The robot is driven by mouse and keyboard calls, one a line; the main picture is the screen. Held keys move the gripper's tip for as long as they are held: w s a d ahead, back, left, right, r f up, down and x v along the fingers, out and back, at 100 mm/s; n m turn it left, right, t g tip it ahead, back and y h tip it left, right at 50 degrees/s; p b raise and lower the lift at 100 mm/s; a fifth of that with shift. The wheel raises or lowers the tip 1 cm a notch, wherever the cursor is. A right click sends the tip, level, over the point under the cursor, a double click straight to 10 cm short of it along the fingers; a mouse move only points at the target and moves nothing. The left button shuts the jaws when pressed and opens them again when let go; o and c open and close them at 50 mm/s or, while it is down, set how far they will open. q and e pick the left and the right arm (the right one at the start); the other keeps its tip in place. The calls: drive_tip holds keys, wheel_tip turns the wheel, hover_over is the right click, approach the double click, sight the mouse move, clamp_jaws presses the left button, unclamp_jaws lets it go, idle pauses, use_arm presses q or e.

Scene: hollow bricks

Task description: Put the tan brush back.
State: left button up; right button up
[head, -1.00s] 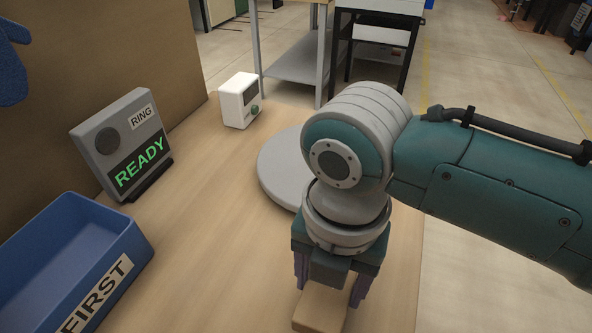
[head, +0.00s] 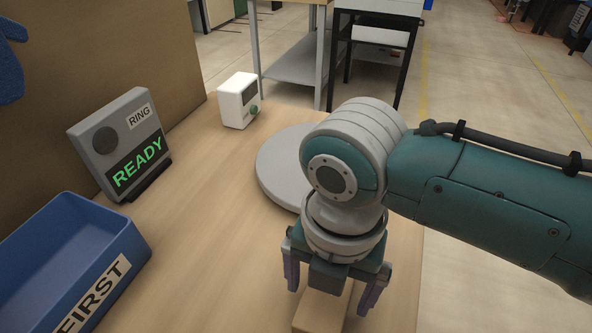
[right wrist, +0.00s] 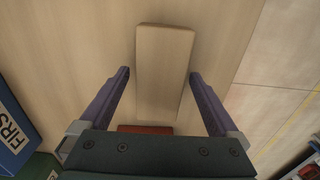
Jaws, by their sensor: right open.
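The tan brush (head: 322,309) appears as a plain tan block under my right gripper, near the right side of the wooden table. My right gripper (head: 330,297) points down over it and is open. In the right wrist view the brush (right wrist: 163,70) lies between the two purple fingers (right wrist: 160,74), with a gap on each side. A reddish-brown patch (right wrist: 145,129) shows at its near end, partly hidden by the gripper body; I cannot tell what it belongs to. My left gripper is not in view.
A blue bin marked FIRST (head: 125,235) stands at the left. Behind it are a grey RING panel reading READY (head: 103,150) and a small white device (head: 238,100). A round grey disc (head: 275,170) lies behind my right wrist. The middle of the table (head: 215,230) is clear.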

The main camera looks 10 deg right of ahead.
wheel_tip(320, 180, up, 12)
drive_tip(key=p, duration=0.3)
drive_tip(key=s+a+f+m+t+y, duration=0.1)
drive_tip(key=s+m+t+y, duration=0.15)
drive_tip(key=s+m, duration=0.65)
drive_tip(key=s+d+m+t+h, duration=0.1)
drive_tip(key=s+d+m+h, duration=0.1)
drive_tip(key=d+m, duration=0.8)
drive_tip(key=s+m, duration=0.1)
drive_tip(key=m, duration=0.7)
drive_tip(key=shift+d+r, duration=0.25)
drive_tip(key=shift+r, duration=0.15)
drive_tip(key=shift+s, duration=0.15)
